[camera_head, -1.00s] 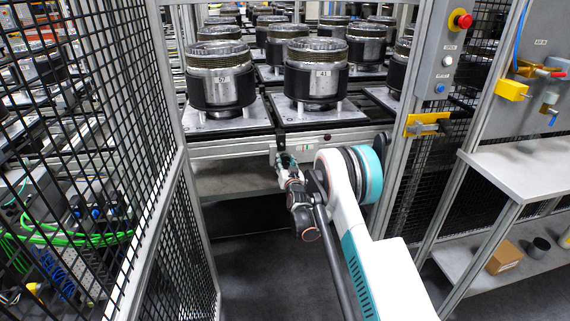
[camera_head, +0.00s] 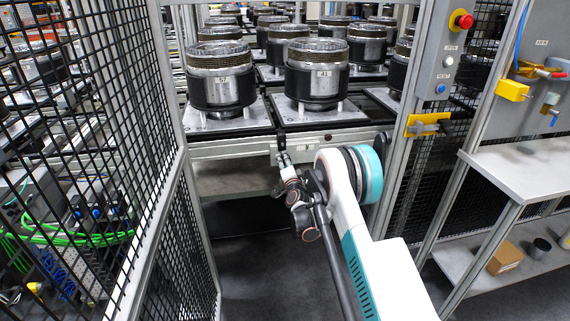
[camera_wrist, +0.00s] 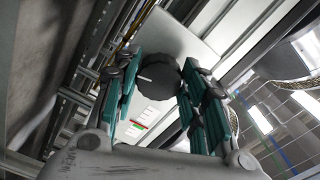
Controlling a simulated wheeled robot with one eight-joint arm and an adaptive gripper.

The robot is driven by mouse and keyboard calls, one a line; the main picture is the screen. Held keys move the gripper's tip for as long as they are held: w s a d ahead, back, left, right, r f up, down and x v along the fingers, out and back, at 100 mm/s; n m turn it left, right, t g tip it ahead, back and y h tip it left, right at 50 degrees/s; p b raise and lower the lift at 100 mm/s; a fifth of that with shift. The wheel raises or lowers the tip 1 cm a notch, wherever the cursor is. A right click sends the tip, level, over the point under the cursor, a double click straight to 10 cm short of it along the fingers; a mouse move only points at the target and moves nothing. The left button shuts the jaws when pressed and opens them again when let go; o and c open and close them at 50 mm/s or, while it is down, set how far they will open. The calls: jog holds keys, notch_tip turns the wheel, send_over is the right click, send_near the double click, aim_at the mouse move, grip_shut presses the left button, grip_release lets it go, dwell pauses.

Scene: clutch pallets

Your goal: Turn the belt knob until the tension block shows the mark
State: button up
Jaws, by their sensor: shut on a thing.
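The belt knob (camera_wrist: 158,76) is dark and round with a scalloped rim and a white pointer line, seen in the wrist view. My gripper (camera_wrist: 162,82) has its two teal-padded fingers on either side of it, shut on the knob. I cannot tell the tension block's exact position against a mark. In the head view my gripper (camera_head: 282,155) is at the front rail (camera_head: 340,141) of the conveyor; the knob is hard to make out there.
Clutches numbered 57 (camera_head: 221,88) and 41 (camera_head: 316,82) stand on pallets above the rail. A mesh fence (camera_head: 150,170) is close on the left. A post with a red stop button (camera_head: 463,21) and a grey bench (camera_head: 520,166) stand on the right.

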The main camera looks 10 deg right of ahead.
jog(key=m, duration=0.6)
jog(key=shift+m, duration=0.3)
jog(key=shift+d, duration=0.1)
dwell(0.3)
jog(key=o, duration=1.1)
jog(key=shift+c, duration=0.2)
jog(key=s, duration=1.2)
jog(key=shift+r, duration=0.1)
